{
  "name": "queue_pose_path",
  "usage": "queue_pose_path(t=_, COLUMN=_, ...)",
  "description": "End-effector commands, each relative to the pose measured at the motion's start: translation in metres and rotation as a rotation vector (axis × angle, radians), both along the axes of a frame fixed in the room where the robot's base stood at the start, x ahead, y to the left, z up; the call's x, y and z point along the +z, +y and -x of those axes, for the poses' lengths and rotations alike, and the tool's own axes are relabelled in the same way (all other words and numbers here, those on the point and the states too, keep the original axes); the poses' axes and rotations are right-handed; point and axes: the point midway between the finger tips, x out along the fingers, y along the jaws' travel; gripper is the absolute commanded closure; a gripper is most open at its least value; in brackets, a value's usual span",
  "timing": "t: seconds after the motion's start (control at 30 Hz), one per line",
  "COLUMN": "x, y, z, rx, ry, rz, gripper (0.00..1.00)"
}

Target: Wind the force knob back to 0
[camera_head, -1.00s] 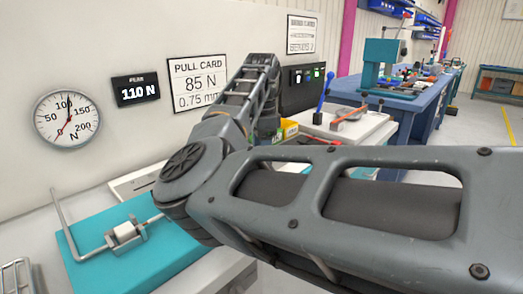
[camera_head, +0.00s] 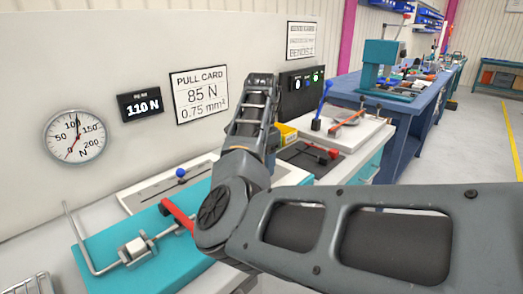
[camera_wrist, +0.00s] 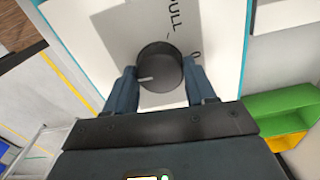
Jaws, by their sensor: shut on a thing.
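The force knob (camera_wrist: 160,62) shows in the wrist view as a black round knob with a pale mark at its lower left. In the head view the knob and fingers are hidden. The dial gauge (camera_head: 76,136) has a dark needle a little past 100 and a red needle near 0. The small display (camera_head: 139,104) reads 110 N.
A pull card (camera_head: 201,94) reads 85 N, 0.75 mm². A turquoise plate (camera_head: 150,262) with a bent rod and clamp, and a red lever (camera_head: 177,215), lie on the near bench. A green and yellow bin (camera_wrist: 285,110) is at right in the wrist view. A blue workbench (camera_head: 410,122) stands behind.

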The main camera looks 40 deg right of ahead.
Motion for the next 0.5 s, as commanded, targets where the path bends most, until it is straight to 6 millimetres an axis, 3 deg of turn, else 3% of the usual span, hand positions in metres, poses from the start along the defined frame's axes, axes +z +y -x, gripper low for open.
queue_pose_path(t=0.03, x=0.0071, y=-0.0007, z=0.0017, rx=0.044, ry=0.006, rz=0.001, gripper=0.76)
queue_pose_path(t=0.5, x=0.006, y=-0.0006, z=0.0014, rx=0.493, ry=0.005, rz=-0.002, gripper=0.75)
